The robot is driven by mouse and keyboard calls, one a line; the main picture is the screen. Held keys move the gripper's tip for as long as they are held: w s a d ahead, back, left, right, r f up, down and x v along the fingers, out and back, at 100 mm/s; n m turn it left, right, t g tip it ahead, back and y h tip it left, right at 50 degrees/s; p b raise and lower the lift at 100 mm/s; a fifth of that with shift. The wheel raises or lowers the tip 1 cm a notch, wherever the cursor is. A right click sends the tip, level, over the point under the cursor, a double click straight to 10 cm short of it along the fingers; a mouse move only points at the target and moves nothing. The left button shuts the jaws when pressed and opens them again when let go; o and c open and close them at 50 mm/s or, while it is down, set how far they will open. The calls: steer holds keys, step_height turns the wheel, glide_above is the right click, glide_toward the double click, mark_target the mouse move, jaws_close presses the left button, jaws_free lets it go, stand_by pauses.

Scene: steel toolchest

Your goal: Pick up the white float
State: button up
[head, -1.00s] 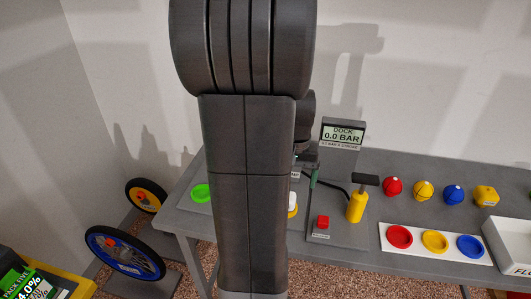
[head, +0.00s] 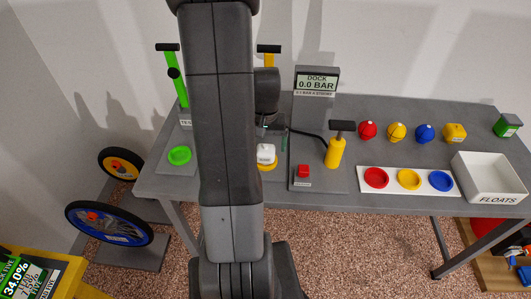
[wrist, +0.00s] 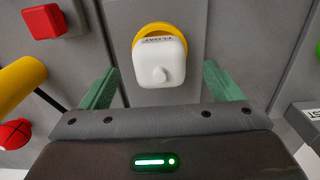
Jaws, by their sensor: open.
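The white float (head: 266,153) is a rounded white block with a small knob on top. It sits on a yellow ring (head: 268,167) on the grey bench, just right of my arm in the head view. In the wrist view the white float (wrist: 160,63) is straight ahead, with the yellow ring (wrist: 158,29) showing behind its edge. My gripper (wrist: 158,88) is open and empty. Its two green fingers are on either side of the float's lower part in the picture. I cannot tell how far above the float they are. In the head view my arm hides most of the gripper.
A red button (head: 303,171) and a yellow pump (head: 336,150) stand right of the float. Several coloured floats line the bench's back right, near a white FLOATS tray (head: 490,178). A dock display (head: 317,80) stands behind.

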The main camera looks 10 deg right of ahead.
mark_target(266, 145)
steer(key=shift+s+f, duration=0.1)
steer(key=shift+f, duration=1.65)
steer(key=c, duration=1.2)
steer(key=shift+o, duration=0.2)
steer(key=shift+r, duration=0.15)
step_height(266, 145, up, 9)
steer(key=shift+r, duration=0.45)
